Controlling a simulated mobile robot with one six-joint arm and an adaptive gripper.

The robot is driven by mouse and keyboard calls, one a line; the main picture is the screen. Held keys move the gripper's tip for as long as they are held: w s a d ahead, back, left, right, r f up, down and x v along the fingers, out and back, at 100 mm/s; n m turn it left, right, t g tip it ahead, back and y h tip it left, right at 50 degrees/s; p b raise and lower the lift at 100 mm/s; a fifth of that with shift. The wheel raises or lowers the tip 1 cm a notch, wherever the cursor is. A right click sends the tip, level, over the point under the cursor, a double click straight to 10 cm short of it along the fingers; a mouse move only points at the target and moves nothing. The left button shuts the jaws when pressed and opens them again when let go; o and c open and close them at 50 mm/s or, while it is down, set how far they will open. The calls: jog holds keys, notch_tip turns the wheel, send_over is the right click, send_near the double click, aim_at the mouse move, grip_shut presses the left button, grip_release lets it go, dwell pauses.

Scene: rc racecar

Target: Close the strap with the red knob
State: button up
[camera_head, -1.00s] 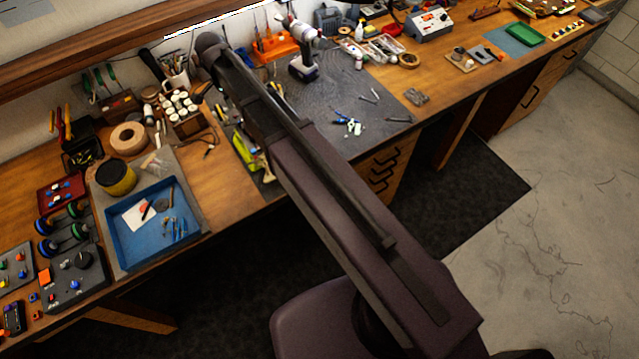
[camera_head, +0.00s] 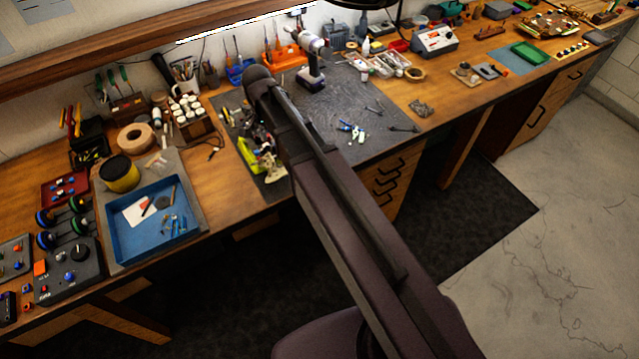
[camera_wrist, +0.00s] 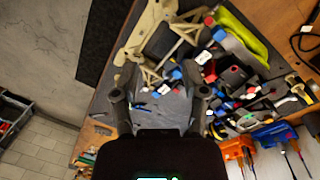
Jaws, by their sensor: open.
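In the wrist view, an RC car (camera_wrist: 236,72) with dark, red and blue parts lies on the grey mat ahead and to the right of my gripper. A cream frame (camera_wrist: 152,33) and a yellow-green body piece (camera_wrist: 240,36) are beside it. In the head view the yellow-green piece (camera_head: 250,155) is left of my arm, which hides part of the car area and my gripper.
A blue tray (camera_head: 150,230) and a yellow tin (camera_head: 119,174) stand left on the bench. A white drill (camera_head: 310,55) and orange holder (camera_head: 285,57) stand at the back. Small tools (camera_head: 350,130) lie on the mat right of my arm. Orange holders (camera_wrist: 238,150) show in the wrist view.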

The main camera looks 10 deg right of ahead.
jog(key=s+d+f+n+t+b, duration=0.1)
jog(key=s+d+f+n+b, duration=0.5)
jog(key=s+d+f+b, duration=0.3)
jog(key=shift+s+d+f+n+y+b, duration=0.4)
jog(key=shift+d+f, duration=0.4)
jog(key=shift+d, duration=0.45)
notch_tip(320, 180, up, 7)
jog(key=s+d+n+p, duration=0.1)
jog(key=s+d+p, duration=0.1)
jog(key=p, duration=0.5)
jog(key=shift+a, duration=0.25)
